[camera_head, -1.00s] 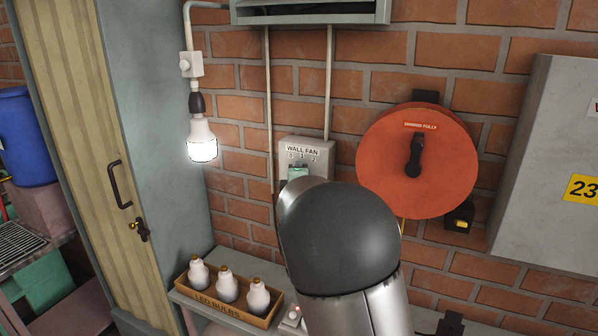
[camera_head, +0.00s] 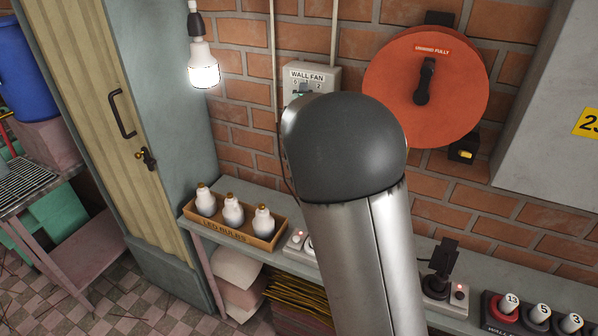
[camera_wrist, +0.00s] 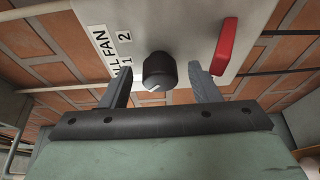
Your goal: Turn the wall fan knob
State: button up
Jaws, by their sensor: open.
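The grey wall fan box (camera_head: 325,74), labelled WALL FAN with numbers below, is fixed to the brick wall. Its lower part is hidden behind my arm in the head view. In the wrist view, the round black knob (camera_wrist: 158,66) with a white pointer mark stands out from the box face (camera_wrist: 200,18). My gripper (camera_wrist: 159,80) is open, with one finger on each side of the knob. Gaps show between the fingers and the knob, and I see no contact. The knob cannot be made out in the head view.
A red lever (camera_wrist: 226,45) sits on the box, close to the right finger in the wrist view. A lit bulb (camera_head: 203,66) hangs left of the box; a large red disc (camera_head: 455,95) is to the right. Below, a shelf (camera_head: 375,248) carries a bulb box (camera_head: 232,231).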

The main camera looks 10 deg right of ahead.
jog(key=s+a+f+m+y+b, duration=0.1)
jog(key=s+a+f+m+b, duration=1)
jog(key=m, duration=0.7)
jog(key=s+d+f+n+g+y+p, duration=0.1)
jog(key=s+f+g, duration=0.3)
jog(key=s, duration=0.4)
jog(key=s+d+f+n+g+y+p, duration=0.2)
jog(key=s+d+f+g+y, duration=0.1)
jog(key=s, duration=0.5)
jog(key=f+g+y, duration=0.1)
jog(key=g, duration=0.1)
jog(key=shift+s+g, duration=0.3)
jog(key=shift+s, duration=0.05)
